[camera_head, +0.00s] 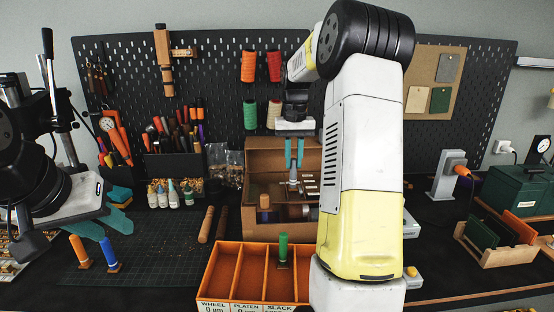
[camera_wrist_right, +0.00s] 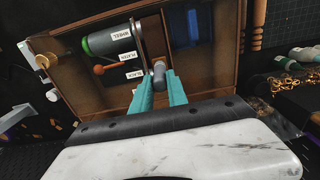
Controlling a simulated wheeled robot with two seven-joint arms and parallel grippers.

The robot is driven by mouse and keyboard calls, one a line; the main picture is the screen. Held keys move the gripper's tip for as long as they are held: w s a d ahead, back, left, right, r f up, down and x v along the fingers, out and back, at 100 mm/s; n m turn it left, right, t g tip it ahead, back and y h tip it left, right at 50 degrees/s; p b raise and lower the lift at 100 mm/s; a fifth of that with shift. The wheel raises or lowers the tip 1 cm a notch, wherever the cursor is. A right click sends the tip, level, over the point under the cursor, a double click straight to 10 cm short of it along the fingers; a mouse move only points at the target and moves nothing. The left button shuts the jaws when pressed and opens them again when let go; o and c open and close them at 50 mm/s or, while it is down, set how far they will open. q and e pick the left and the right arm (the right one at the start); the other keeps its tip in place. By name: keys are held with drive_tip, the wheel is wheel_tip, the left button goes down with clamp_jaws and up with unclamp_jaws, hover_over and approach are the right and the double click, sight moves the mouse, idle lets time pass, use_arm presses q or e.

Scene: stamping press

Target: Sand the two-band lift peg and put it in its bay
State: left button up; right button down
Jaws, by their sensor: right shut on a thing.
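My right gripper (camera_head: 294,153) is shut on a grey peg (camera_head: 293,177) in front of the open wooden sanding box (camera_head: 262,152). In the right wrist view, the teal fingers (camera_wrist_right: 161,92) pinch the grey peg (camera_wrist_right: 159,72), whose end is at the box's SLACK label; its bands cannot be made out, nor whether it touches the belt. The orange tray (camera_head: 240,272) has bays labelled WHEEL, PLATEN and SLACK; a green peg (camera_head: 283,246) stands in the SLACK bay. My left gripper (camera_head: 112,208) is open and empty above the mat.
An orange peg (camera_head: 79,250) and a blue peg (camera_head: 109,254) stand on the cutting mat below my left gripper. Wooden-handled tools (camera_head: 207,224) lie left of the box. My right arm hides the tray's right end. A rack (camera_head: 505,238) stands at right.

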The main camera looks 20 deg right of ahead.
drive_tip(key=shift+f, duration=0.6)
idle(1.7)
wheel_tip(320, 180, up, 7)
drive_tip(key=shift+f, duration=0.15)
idle(0.4)
